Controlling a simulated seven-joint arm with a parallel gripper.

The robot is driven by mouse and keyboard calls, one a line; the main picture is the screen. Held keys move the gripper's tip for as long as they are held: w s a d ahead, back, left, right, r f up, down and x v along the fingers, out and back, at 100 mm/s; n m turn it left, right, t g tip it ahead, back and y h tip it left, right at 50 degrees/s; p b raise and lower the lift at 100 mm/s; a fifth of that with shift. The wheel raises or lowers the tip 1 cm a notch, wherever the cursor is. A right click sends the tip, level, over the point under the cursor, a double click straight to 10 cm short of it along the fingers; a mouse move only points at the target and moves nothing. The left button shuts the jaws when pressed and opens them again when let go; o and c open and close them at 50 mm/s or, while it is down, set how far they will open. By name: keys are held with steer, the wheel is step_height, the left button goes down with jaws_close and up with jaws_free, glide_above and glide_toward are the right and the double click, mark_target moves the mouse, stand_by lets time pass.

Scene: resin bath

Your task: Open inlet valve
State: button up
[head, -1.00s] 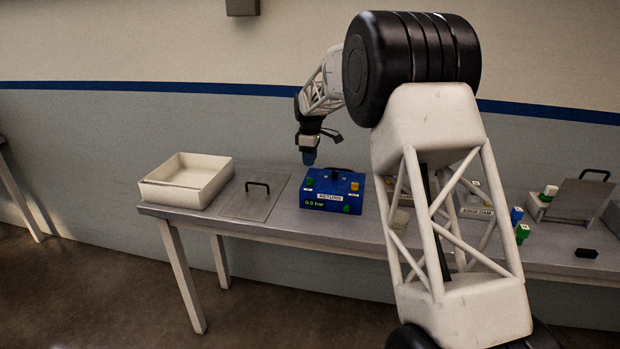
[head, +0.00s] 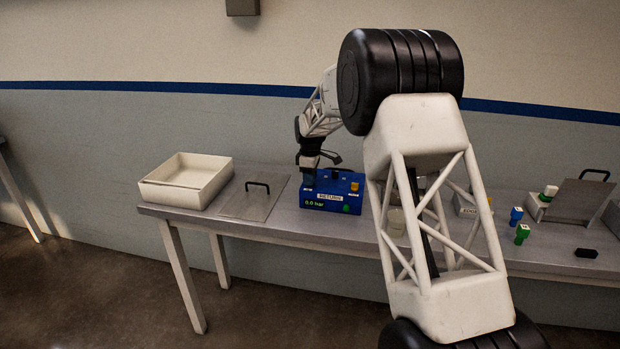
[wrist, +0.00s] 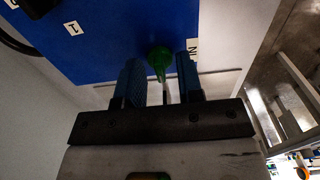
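The blue unit (head: 328,203) stands on the bench, with a RETURN label and a 0.0 bar readout on its front. My gripper (head: 308,182) is pointing down at the left end of its top. In the wrist view, a green valve handle (wrist: 160,60) lies between the two blue fingers of my gripper (wrist: 159,64), beside a label (wrist: 193,49) partly covered, reading "IN". The fingers are open around the handle, with a small gap showing at least on the right. In the head view my gripper hides this handle. An orange knob (head: 355,186) and another green part (head: 346,208) show at the unit's right end.
A white tray (head: 165,196) and a flat plate with a black handle (head: 257,184) lie left of the unit. A cup (head: 396,224), blue and green pieces (head: 516,214) and a handled lid (head: 580,200) are to the right. My arm hides part of the bench.

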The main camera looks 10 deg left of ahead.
steer(key=shift+f, duration=0.1)
steer(key=shift+c, duration=0.3)
jaws_close()
